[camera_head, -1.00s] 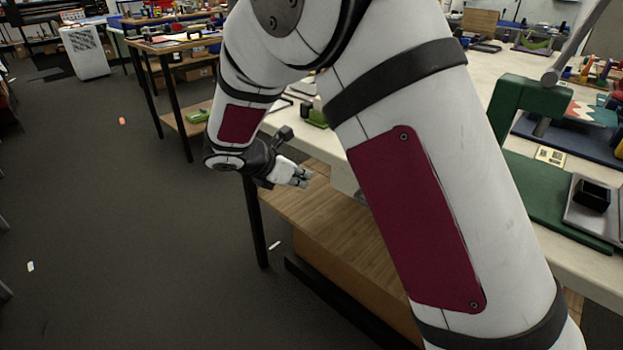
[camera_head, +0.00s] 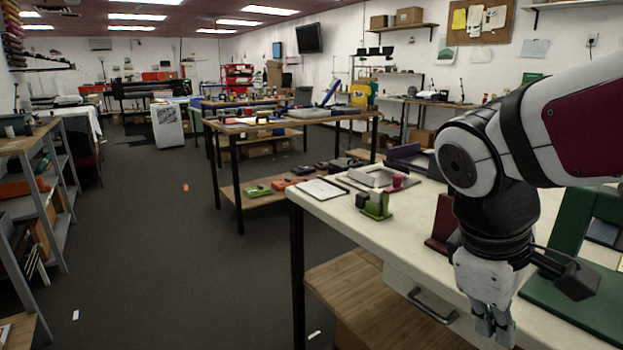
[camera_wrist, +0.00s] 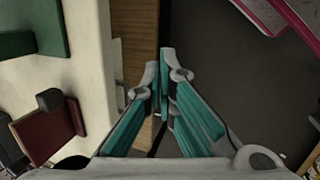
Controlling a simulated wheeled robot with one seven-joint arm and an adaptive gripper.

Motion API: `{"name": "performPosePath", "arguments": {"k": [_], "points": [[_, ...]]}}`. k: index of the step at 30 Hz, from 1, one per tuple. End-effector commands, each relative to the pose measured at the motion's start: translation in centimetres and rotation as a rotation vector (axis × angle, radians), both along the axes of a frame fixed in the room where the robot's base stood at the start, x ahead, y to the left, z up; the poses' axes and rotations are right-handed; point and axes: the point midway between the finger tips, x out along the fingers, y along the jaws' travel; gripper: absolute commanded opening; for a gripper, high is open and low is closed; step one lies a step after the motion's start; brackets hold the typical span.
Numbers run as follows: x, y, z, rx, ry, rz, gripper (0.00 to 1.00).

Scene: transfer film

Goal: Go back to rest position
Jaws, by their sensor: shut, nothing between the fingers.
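My gripper (camera_head: 494,330) hangs pointing down at the right of the head view, by the front edge of the white-topped table (camera_head: 330,208). It is shut with nothing between its fingers. In the wrist view the teal-padded fingers (camera_wrist: 165,75) come together near the middle, with the table edge left of them and dark floor to their right. The arm reaches in from the right, bent down at the wrist.
A green press frame (camera_head: 578,215) and a dark red block (camera_head: 443,225) stand on the table close to my gripper. A green-based stamp-like device (camera_head: 376,205) stands farther left. A drawer handle (camera_head: 432,308) juts out below.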

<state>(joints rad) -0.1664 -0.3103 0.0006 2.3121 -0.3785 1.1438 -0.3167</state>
Motion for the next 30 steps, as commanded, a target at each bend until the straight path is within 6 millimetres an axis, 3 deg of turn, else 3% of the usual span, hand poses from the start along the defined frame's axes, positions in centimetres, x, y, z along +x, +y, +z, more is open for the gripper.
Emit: {"name": "performPosePath", "arguments": {"k": [3, 6, 15, 18, 30], "points": [[-4.5, 0.2, 0.1, 0.108, -0.058, -0.187, 0.0], [-7.2, 0.8, -0.1, 0.187, -0.089, -0.313, 0.0], [-12.5, 2.9, -1.3, 0.356, -0.146, -0.569, 0.0], [-13.7, 3.6, -1.4, 0.401, -0.16, -0.633, 0.0], [-13.2, 3.4, 5.8, 0.422, -0.256, -0.598, 0.0]]}}
